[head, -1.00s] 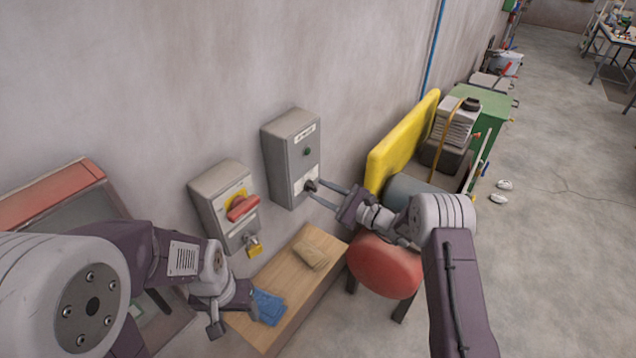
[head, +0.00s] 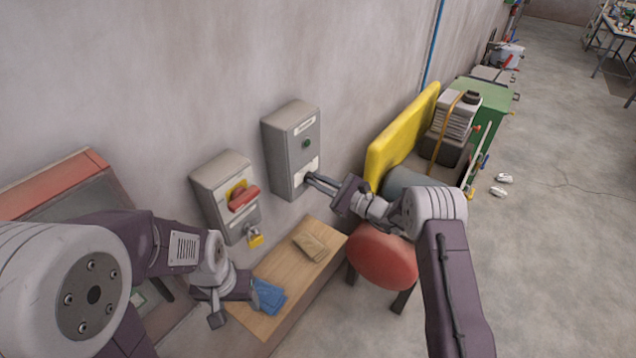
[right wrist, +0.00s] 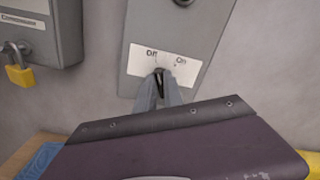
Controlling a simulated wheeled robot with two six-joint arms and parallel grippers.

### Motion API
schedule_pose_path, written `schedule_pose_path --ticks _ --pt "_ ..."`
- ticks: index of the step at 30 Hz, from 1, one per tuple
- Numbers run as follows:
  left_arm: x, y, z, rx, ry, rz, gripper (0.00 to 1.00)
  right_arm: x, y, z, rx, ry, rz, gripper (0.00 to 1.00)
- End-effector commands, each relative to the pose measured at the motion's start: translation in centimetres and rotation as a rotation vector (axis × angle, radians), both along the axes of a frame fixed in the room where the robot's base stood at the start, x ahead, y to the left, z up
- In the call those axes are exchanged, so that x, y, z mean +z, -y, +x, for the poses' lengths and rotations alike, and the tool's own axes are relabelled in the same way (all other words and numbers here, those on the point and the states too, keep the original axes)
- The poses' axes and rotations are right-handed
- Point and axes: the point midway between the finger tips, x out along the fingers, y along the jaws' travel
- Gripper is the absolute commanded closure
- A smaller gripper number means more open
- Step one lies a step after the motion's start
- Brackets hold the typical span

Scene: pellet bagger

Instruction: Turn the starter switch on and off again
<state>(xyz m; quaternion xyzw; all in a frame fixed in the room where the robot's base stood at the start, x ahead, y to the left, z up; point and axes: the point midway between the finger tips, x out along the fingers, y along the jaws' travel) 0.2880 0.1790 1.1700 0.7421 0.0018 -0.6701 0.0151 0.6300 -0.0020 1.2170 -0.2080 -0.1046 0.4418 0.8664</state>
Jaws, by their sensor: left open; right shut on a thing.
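The starter box (head: 285,158) is a grey wall box with a dark green round lamp (head: 306,143) and a white plate low on its front. The right wrist view shows this plate (right wrist: 137,64) marked "Off" on the left and "On" on the right. The small dark starter switch (right wrist: 160,75) sits below these words, mostly hidden by my fingers, so I cannot tell its setting. My right gripper (head: 311,178) is shut on the switch; its fingers (right wrist: 160,92) also show in the wrist view. My left gripper (head: 232,305) is open and empty, low by the wooden bench.
A grey isolator box (head: 213,190) with a red handle (head: 243,198) and yellow padlock (head: 255,240) is left of the starter box. Below is a wooden bench top (head: 275,262) with a blue cloth (head: 268,296) and tan gloves (head: 311,246). A red round stool (head: 382,258) stands right.

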Motion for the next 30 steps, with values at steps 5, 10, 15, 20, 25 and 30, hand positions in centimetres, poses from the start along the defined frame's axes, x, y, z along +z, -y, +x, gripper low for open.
schedule_pose_path --ticks 5,10,15,20,25,30 --pt "-1.5 0.0 0.0 0.000 0.000 0.000 0.37 -0.2 0.1 0.1 -0.001 -0.083 0.065 1.00" --pt "-2.8 0.0 0.0 0.000 0.000 0.000 0.37 -0.2 0.2 0.2 -0.001 -0.207 0.155 1.00" --pt "-3.8 0.0 0.0 0.000 0.000 0.000 0.37 -0.1 0.3 0.4 -0.001 -0.337 0.249 1.00" --pt "-4.4 0.0 0.0 0.000 0.000 0.000 0.37 0.0 0.4 0.5 -0.001 -0.459 0.337 1.00" --pt "-4.8 0.0 0.0 0.000 0.000 0.000 0.37 0.1 0.5 0.6 -0.002 -0.574 0.423 1.00" --pt "-5.1 0.0 0.0 0.000 0.000 0.000 0.37 0.2 0.6 0.7 -0.002 -0.671 0.493 1.00"
